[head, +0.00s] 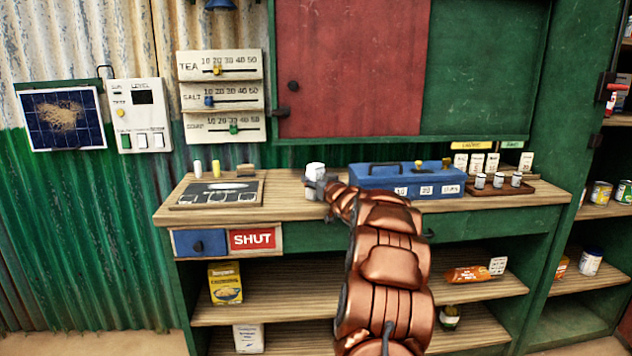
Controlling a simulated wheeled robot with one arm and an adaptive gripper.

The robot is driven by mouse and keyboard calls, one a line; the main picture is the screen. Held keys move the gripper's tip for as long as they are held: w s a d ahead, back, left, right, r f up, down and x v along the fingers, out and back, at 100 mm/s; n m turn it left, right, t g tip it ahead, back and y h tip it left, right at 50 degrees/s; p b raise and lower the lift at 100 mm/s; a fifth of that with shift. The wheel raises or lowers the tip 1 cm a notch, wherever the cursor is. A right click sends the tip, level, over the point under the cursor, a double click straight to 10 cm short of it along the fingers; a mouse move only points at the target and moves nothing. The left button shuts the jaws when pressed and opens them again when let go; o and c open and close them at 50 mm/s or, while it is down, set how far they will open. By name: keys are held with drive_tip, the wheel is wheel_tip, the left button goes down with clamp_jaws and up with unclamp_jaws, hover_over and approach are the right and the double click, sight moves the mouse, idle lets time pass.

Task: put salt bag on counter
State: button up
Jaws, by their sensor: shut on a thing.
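My gripper (318,184) is at the middle of the wooden counter (290,206), seen from behind along my arm. It is shut on a small white thing (315,169), which I take to be the salt bag. No label on it can be read. My gripper hides its lower part, so I cannot tell whether it touches the counter top. A second white package (249,338) stands on the bottom shelf, its print too small to read.
A dark board (190,198) with small pieces lies on the counter's left. A blue toolbox (385,181) stands just right of my gripper, with a tray of small weights (520,189) beyond. Bare counter shows left of my gripper. A yellow packet (226,283) is on the shelf below.

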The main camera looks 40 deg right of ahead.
drive_tip(key=o, duration=1.5)
drive_tip(key=shift+s+r, duration=0.1)
drive_tip(key=shift+s, duration=0.4)
drive_tip(key=v, duration=1.1)
drive_tip(key=shift+a, duration=0.15)
